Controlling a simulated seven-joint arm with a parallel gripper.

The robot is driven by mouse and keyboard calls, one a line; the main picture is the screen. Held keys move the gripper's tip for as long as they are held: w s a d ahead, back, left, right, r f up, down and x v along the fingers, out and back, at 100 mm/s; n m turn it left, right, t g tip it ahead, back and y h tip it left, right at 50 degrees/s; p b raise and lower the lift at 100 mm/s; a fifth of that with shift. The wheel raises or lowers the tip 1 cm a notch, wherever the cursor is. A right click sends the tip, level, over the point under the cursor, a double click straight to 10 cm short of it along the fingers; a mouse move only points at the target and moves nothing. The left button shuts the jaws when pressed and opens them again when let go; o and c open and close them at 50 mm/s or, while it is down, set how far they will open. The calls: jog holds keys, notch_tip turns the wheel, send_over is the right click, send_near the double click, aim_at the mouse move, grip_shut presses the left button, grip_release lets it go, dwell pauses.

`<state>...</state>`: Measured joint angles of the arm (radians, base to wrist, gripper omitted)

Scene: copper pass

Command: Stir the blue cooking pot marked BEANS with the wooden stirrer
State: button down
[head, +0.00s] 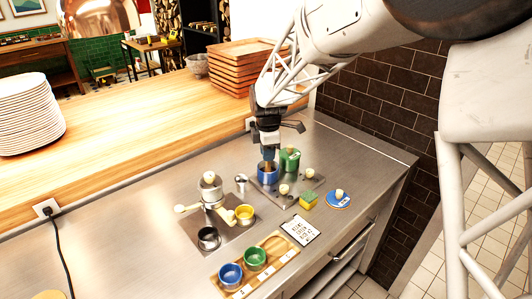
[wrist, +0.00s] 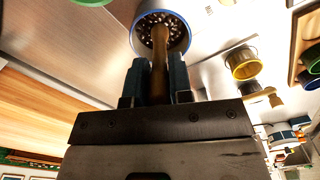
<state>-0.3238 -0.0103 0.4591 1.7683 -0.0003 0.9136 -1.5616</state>
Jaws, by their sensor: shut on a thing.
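The blue cooking pot (head: 268,176) stands on the metal plate near the middle of the counter, and its label cannot be read here. In the wrist view the pot's blue rim (wrist: 187,24) surrounds dark brown beans. My gripper (head: 269,153) is above the pot, pointing down. In the wrist view my gripper (wrist: 156,80) is shut on the wooden stirrer (wrist: 160,62). The stirrer's far end reaches into the pot, among or over the beans; how deep is hidden.
A green pot (head: 290,160) stands close behind the blue one. A yellow pot (head: 245,214), a wooden tray with cups (head: 278,240) and a patterned card (head: 301,230) are in front.

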dwell(0.4)
jog(key=shift+r, duration=2.5)
jog(key=shift+r, duration=1.5)
